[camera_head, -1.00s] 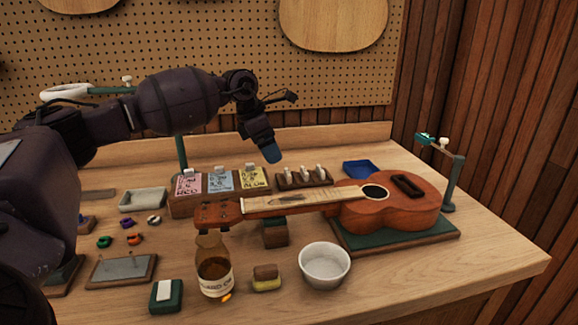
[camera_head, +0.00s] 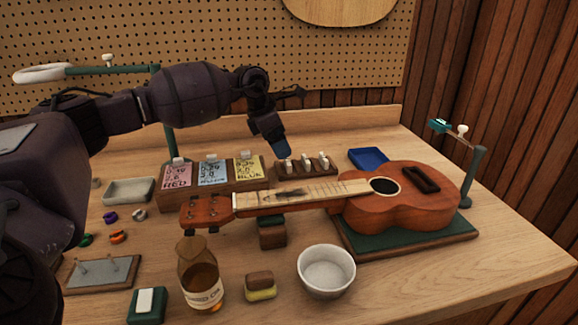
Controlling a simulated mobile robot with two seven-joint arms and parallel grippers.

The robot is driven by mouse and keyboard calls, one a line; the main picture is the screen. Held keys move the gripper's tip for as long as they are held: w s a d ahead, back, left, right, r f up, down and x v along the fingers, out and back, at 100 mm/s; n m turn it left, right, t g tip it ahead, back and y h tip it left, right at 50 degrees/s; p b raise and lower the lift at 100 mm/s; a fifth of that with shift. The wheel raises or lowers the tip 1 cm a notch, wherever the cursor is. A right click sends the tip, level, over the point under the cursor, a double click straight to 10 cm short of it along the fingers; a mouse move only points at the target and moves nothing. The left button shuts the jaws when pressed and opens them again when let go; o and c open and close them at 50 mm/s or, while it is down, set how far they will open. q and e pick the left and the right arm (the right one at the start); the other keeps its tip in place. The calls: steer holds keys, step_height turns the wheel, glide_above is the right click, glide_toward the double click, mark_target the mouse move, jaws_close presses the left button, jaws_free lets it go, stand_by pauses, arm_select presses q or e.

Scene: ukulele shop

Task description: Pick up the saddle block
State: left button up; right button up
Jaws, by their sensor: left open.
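A dark wooden block (camera_head: 308,173) with small white pieces standing in it lies behind the ukulele neck; it looks like the saddle block, though no label shows. The gap between tip and block is hard to judge. The right gripper is out of view.
The ukulele (camera_head: 397,208) lies on a green-topped stand in front. A wooden rack with colored cards (camera_head: 212,172) stands left. A blue tray (camera_head: 369,158) is behind, a white bowl (camera_head: 326,270) and a bottle (camera_head: 200,279) in front. A clamp post (camera_head: 474,177) stands right.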

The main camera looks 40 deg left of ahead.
mark_target(286, 160)
arm_select(q)
steer(key=shift+s+b+x, duration=0.15)
steer(key=shift+b+x, duration=0.1)
steer(key=shift+x, duration=1.1)
steer(key=shift+s+b+x, duration=0.15)
steer(key=shift+b+x, duration=0.05)
steer(key=shift+x, duration=1.15)
steer(key=shift+a, duration=0.1)
steer(key=c, duration=1)
